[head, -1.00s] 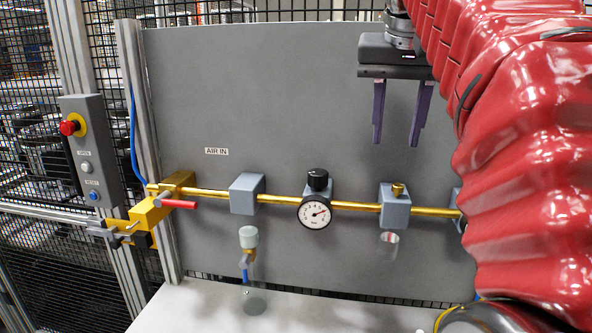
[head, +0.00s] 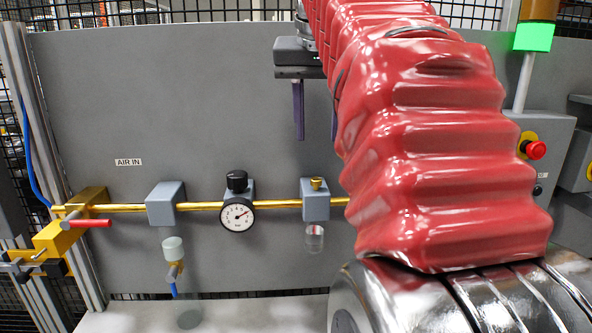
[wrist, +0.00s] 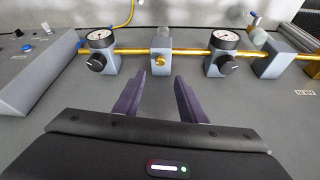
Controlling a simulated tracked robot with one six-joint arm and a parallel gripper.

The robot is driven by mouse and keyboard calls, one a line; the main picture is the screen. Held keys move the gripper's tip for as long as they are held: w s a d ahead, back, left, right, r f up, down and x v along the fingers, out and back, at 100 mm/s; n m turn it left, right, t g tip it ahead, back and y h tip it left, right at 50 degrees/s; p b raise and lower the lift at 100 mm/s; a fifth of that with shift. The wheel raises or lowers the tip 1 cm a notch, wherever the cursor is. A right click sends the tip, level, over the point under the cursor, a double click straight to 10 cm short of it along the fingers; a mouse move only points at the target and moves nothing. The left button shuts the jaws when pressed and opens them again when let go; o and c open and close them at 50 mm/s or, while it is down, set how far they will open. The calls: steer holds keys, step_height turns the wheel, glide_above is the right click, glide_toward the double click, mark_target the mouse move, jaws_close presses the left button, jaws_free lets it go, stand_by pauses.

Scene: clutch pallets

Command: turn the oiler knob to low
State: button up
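The oiler is a grey block (head: 315,207) on the brass air line, with a small brass knob (head: 317,184) on top and a clear bowl (head: 314,239) below. The oiler knob also shows in the wrist view (wrist: 161,60), straight beyond the fingertips. My gripper (head: 316,138) hangs above the oiler knob with its purple fingers apart and nothing between them. The red arm partly hides the right finger. In the wrist view my gripper (wrist: 160,76) is open, its fingers apart from the knob. I cannot read the knob's setting.
A gauge (head: 237,215) with a black knob (head: 236,181) stands left of the oiler, then a filter block (head: 165,205) and a yellow valve with a red handle (head: 90,222). The wrist view shows a second gauge (wrist: 101,38) and a control box (wrist: 38,70).

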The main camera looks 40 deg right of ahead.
mark_target(318, 178)
steer(key=x, duration=1.1)
steer(key=shift+f, duration=0.2)
steer(key=shift+c, duration=0.6)
jaws_close()
steer(key=shift+d, duration=0.1)
